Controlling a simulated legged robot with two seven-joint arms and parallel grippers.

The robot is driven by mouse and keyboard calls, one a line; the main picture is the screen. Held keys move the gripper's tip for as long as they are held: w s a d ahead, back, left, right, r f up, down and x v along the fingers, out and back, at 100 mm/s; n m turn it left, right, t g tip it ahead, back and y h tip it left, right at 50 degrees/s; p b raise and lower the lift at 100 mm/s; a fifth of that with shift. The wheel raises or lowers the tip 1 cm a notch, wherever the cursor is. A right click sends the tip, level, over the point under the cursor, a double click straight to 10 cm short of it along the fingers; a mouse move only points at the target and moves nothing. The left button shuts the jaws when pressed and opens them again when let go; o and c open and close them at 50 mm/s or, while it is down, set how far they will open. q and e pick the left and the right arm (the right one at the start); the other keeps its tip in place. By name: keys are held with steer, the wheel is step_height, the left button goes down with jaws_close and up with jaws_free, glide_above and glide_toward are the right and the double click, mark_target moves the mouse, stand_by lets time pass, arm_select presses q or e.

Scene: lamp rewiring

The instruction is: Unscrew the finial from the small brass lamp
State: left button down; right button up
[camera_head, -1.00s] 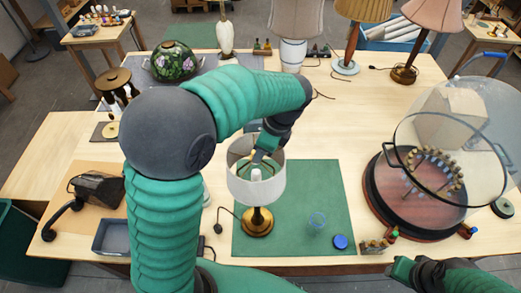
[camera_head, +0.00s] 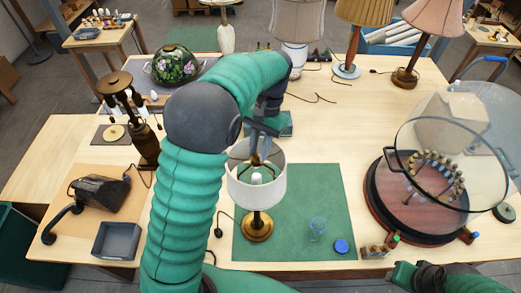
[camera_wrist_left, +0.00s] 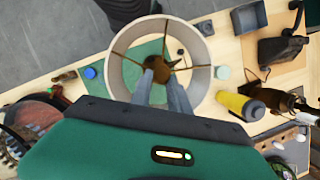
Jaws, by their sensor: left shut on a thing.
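The small brass lamp (camera_head: 257,226) stands upright on the green mat (camera_head: 290,240), with a white drum shade (camera_head: 257,190) and a pale bulb showing inside. My left gripper (camera_head: 260,158) reaches down from above into the shade's open top. In the left wrist view its fingers (camera_wrist_left: 158,72) point at the middle of the shade (camera_wrist_left: 110,72), where the brown spokes meet. The fingers are shut on a small brownish thing there, most likely the finial, mostly hidden between the tips. My right gripper (camera_head: 428,277) is at the lower right, away from the lamp; its jaws are unclear.
A glass cup (camera_head: 317,226) and a blue lid (camera_head: 341,246) are on the mat to the right. A round wooden stand (camera_head: 425,215) under a clear dome is further right. A grey tray (camera_head: 117,240) and a dark device lie left. Taller lamps stand behind.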

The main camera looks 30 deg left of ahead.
mark_target(256, 157)
arm_select(q)
steer(key=shift+s, duration=0.1)
steer(key=shift+a+n+h, duration=0.15)
steer(key=shift+n+h, duration=0.25)
steer(key=shift+n, duration=0.7)
steer(key=n, duration=0.2)
steer(key=n+h, duration=0.1)
steer(key=n, duration=0.2)
steer(key=shift+s+a+n+t+h, duration=0.1)
steer(key=shift+a+n+t+h, duration=0.1)
steer(key=shift+n+t+h, duration=0.15)
steer(key=shift+a+r, duration=0.1)
steer(key=shift+r, duration=1.7)
